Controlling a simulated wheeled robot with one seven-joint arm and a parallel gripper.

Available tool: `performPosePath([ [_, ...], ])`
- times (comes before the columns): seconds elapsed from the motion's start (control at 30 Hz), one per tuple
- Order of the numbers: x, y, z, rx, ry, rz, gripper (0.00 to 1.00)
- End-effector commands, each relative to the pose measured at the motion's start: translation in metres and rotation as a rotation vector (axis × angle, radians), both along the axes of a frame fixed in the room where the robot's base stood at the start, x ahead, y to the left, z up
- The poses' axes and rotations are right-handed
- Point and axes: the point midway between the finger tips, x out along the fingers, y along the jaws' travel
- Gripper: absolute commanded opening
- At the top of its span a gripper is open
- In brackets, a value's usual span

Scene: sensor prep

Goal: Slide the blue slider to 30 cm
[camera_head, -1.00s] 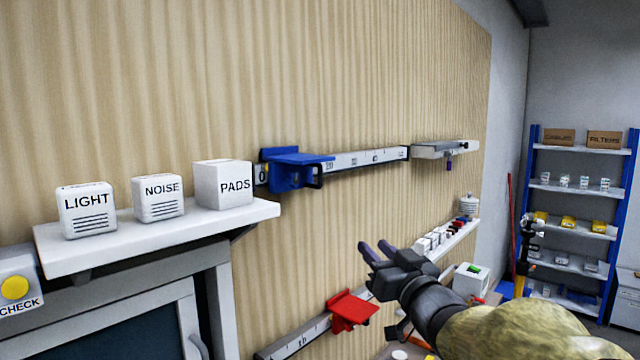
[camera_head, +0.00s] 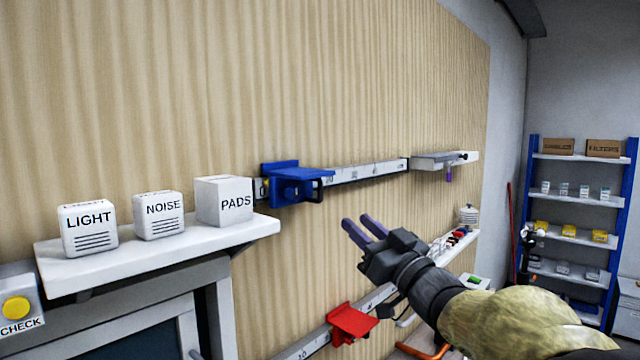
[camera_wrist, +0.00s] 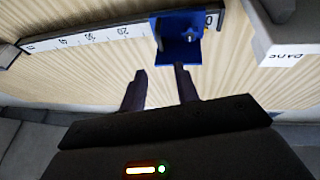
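The blue slider (camera_head: 290,182) sits near the low, left end of the upper ruler rail (camera_head: 365,171), with a dark handle loop on its right side. My gripper (camera_head: 362,230) is below and to the right of the slider, apart from it, with its two fingers spread and nothing between them. In the wrist view the blue slider (camera_wrist: 182,40) is ahead of my open fingers (camera_wrist: 160,80). The rail (camera_wrist: 95,35) there shows the 0 mark beside the slider and 20 on its other side. The slider's exact reading is hidden.
A white shelf (camera_head: 160,237) with LIGHT, NOISE and PADS boxes stands left of the rail. A red slider (camera_head: 352,324) on a lower rail is below my gripper. A small grey ledge (camera_head: 435,163) is at the rail's right end. The wall between the rails is bare.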

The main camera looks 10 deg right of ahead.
Motion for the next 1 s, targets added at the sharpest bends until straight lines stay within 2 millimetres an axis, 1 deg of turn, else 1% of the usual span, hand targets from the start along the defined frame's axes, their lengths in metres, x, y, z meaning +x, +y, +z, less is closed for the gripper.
performPosePath([
  [0.03, 0.009, 0.004, 0.008, 0.001, 0.002, 0.003, 0.31],
  [0.63, 0.096, 0.045, 0.048, 0.002, 0.001, 0.002, 0.31],
  [0.8, 0.111, 0.051, 0.052, 0.001, 0.000, 0.000, 0.31],
  [1.0, 0.114, 0.052, 0.052, 0.001, 0.000, -0.002, 0.31],
])
